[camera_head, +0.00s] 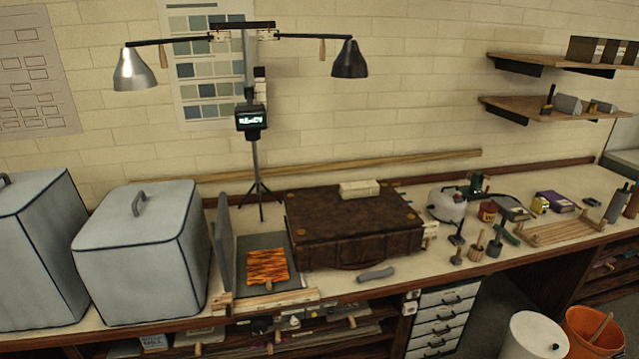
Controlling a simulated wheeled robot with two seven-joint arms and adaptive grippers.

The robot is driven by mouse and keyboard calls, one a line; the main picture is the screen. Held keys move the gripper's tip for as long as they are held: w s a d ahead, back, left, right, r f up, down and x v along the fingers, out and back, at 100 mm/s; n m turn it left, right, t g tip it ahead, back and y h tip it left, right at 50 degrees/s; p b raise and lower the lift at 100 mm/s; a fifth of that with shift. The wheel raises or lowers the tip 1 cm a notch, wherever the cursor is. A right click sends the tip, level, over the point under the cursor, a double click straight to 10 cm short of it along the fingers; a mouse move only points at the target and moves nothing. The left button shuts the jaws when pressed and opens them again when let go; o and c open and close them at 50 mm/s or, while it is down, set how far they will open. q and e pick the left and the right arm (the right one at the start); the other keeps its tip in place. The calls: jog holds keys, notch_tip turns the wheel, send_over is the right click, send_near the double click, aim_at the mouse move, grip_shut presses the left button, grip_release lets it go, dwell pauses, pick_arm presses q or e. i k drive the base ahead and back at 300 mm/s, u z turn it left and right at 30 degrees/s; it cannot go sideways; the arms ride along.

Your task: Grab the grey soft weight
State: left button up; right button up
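A small grey elongated, slightly bent piece (376,274), which looks like the grey soft weight, lies flat on the bench top. It is just in front of the brown leather case (350,228), near the bench's front edge. It appears apart from the case, and nothing lies on it. Neither of my grippers shows in the head view.
Left of the case is a tray (271,241) with an orange marbled sheet (267,266). Two large grey covered boxes (142,252) fill the left. A lamp stand (256,160) rises behind. Bottles and tools crowd the right. Bench around the grey piece is clear.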

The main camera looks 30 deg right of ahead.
aim_at(386, 273)
jog(key=z, duration=1.55)
jog(key=i, duration=1.95)
jog(key=u, duration=1.5)
